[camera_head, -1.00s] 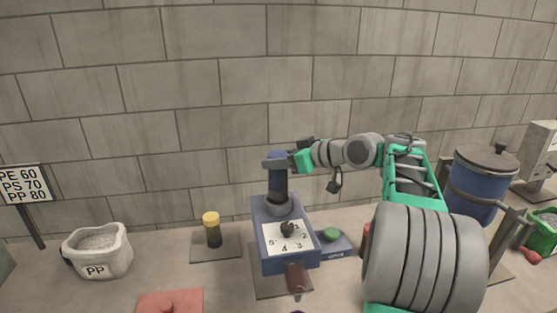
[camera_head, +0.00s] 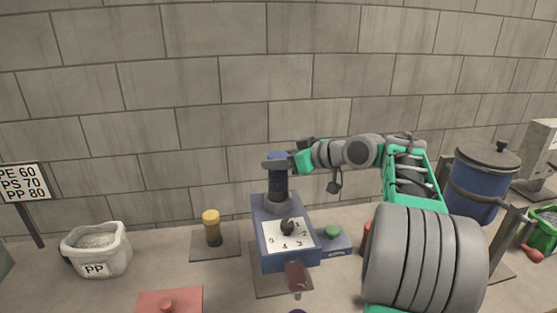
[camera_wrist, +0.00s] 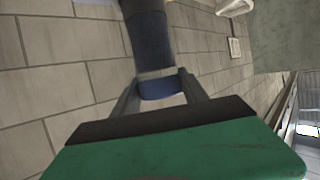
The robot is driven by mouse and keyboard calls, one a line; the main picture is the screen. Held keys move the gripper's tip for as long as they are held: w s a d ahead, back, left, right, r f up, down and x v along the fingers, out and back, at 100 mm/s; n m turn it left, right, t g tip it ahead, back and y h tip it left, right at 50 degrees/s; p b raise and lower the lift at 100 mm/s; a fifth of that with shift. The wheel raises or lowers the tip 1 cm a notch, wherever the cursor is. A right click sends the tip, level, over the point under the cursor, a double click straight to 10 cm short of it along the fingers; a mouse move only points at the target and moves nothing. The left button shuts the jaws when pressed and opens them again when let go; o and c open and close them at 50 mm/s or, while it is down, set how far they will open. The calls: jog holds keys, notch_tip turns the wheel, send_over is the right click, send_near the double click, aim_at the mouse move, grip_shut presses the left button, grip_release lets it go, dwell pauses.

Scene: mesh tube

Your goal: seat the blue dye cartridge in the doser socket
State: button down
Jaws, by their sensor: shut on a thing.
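The blue dye cartridge (camera_head: 278,184) stands upright over the doser (camera_head: 262,228), a blue box with a numbered dial. Its lower end meets the grey ring of the doser socket (camera_head: 279,204); I cannot tell how deep it sits. My gripper (camera_head: 277,164) is shut around the cartridge's upper part, reaching in from the right. In the wrist view, the cartridge (camera_wrist: 152,42) lies between the two fingers of my gripper (camera_wrist: 158,84). The socket is not clear in that view.
A yellow-topped cartridge (camera_head: 212,228) stands on a plate to the left. A white PP bag (camera_head: 97,262) is farther left, and a red block (camera_head: 170,300) is in front. A green button (camera_head: 332,232) is right of the doser. A blue drum (camera_head: 475,190) stands at the right.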

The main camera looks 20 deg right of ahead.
aim_at(287, 171)
jog(key=shift+f+b, duration=1.5)
jog(key=shift+f, duration=0.3)
jog(key=c, duration=0.5)
grip_release()
jog(key=v, duration=0.8)
jog(key=shift+b, duration=0.35)
jog(key=shift+a, duration=0.1)
